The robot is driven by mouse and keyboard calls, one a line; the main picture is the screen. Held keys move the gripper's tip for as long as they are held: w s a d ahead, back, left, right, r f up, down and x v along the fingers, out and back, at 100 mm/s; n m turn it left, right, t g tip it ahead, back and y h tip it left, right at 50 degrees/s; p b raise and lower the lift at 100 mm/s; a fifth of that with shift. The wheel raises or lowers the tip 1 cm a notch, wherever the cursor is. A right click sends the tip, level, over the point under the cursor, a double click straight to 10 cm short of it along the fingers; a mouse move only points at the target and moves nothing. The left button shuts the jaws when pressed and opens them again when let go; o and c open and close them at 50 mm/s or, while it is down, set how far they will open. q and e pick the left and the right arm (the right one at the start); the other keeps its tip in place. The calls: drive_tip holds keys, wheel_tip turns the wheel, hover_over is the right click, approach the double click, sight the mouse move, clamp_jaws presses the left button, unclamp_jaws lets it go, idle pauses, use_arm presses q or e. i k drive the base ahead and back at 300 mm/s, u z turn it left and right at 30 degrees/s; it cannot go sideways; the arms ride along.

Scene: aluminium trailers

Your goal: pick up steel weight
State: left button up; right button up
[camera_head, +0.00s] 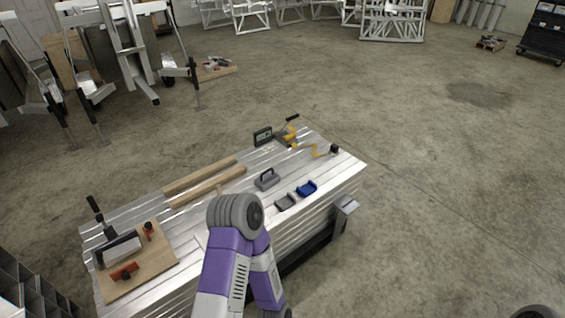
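The steel weight appears to be the small grey block with a dark handle on top (267,181). It stands upright on the silvery ribbed metal workbench (220,204), near the middle. Nothing covers it in this view. One of my purple and grey arms rises from the bottom edge, and its rounded grey joint is just below and left of the weight in the picture. No gripper or fingertips show in this view.
Two wooden bars (205,176) lie left of the weight. A grey tray (286,202) and blue tray (306,188) are to its right. A wooden board with clamps (133,265) is at left.

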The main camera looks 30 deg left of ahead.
sight(267, 179)
drive_tip(key=i, duration=1.5)
drive_tip(key=u, duration=2.85)
drive_tip(key=i, duration=0.5)
drive_tip(key=z, duration=0.05)
